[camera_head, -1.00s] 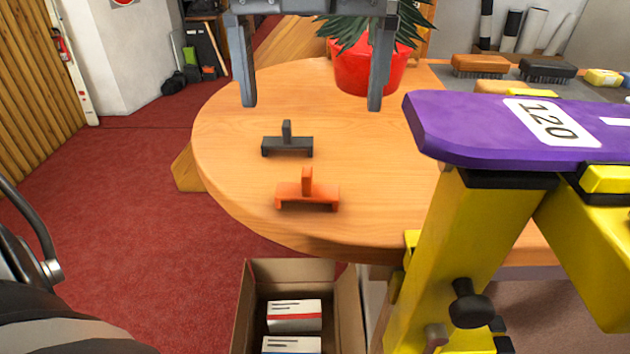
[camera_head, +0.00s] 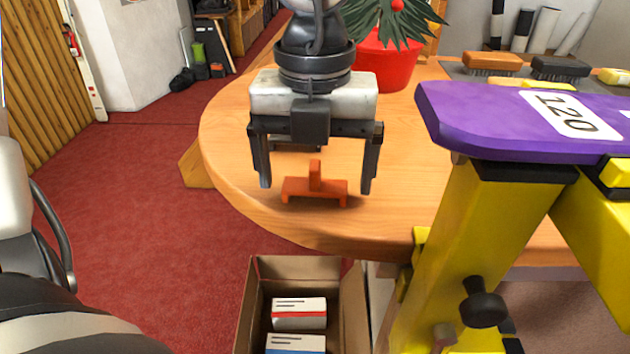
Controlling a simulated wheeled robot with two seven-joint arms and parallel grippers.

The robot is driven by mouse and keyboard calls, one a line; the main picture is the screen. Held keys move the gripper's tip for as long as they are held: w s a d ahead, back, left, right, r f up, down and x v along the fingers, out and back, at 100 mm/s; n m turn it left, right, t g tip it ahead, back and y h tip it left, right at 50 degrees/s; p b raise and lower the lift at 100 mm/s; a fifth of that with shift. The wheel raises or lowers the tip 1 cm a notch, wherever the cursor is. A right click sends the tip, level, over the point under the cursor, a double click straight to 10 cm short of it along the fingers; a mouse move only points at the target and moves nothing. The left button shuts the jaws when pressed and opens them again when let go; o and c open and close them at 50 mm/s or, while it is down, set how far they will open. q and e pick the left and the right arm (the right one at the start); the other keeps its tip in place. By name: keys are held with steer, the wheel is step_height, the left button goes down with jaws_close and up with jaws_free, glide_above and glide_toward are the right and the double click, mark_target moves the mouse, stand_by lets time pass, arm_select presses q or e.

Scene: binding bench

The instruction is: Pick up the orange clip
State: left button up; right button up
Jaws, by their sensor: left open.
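The orange clip (camera_head: 315,187) lies on the round wooden table (camera_head: 225,140) near its front edge, its upright tab pointing up. My left gripper (camera_head: 316,188) is open, with its two fingers apart on the left and right of the clip in the picture. I see gaps between the fingers and the clip, and nothing is held. I cannot tell exactly how high the fingertips are above the table. A dark clip (camera_head: 297,147) is mostly hidden behind the gripper. My right gripper is not in view.
A purple board marked 120 (camera_head: 520,120) on a yellow stand (camera_head: 450,240) rises close on the right. A red plant pot (camera_head: 385,65) stands behind the gripper. A cardboard box (camera_head: 257,300) with small cartons is below the table's front. Brushes (camera_head: 490,62) lie at the back right.

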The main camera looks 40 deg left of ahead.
arm_select(q)
steer(key=c, duration=1)
steer(key=shift+c, duration=0.2)
